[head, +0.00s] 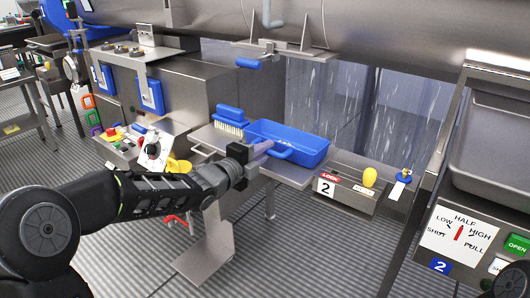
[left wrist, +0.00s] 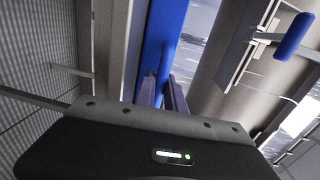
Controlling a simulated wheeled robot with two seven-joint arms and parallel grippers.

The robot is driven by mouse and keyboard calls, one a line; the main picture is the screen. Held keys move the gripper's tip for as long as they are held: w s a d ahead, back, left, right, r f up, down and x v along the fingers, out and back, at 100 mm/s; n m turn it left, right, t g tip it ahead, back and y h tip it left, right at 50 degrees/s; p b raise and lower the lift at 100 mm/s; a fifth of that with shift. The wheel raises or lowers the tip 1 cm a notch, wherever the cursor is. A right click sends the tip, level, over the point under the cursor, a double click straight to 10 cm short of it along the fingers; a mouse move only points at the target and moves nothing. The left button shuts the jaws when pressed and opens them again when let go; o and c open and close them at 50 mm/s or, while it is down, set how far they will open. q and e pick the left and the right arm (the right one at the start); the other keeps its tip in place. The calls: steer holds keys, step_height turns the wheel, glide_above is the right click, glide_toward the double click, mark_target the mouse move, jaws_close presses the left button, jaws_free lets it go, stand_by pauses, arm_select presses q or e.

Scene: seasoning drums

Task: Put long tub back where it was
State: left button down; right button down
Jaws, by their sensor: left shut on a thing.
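The long tub (head: 308,143) is a blue, open, rectangular tub with a loop handle at its near end. It is over a narrow steel shelf (head: 287,170) in the middle of the head view; I cannot tell whether it rests fully on it. My left gripper (head: 262,150) is shut on the tub's near handle. In the left wrist view, the gripper fingers (left wrist: 170,95) close around the blue handle, and the tub's blue side (left wrist: 165,35) runs away upward. The inside of the tub looks empty. My right gripper is not in view.
A blue-backed brush (head: 229,122) stands left of the tub. A lock panel marked 2 (head: 340,188) with a yellow knob (head: 369,177) is to the right. A blue-handled lever (head: 248,64) hangs above. A control panel (head: 462,232) stands at the right.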

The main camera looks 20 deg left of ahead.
arm_select(q)
steer(key=c, duration=1.4)
jaws_free()
steer(key=v, duration=1.2)
steer(key=shift+p, duration=0.3)
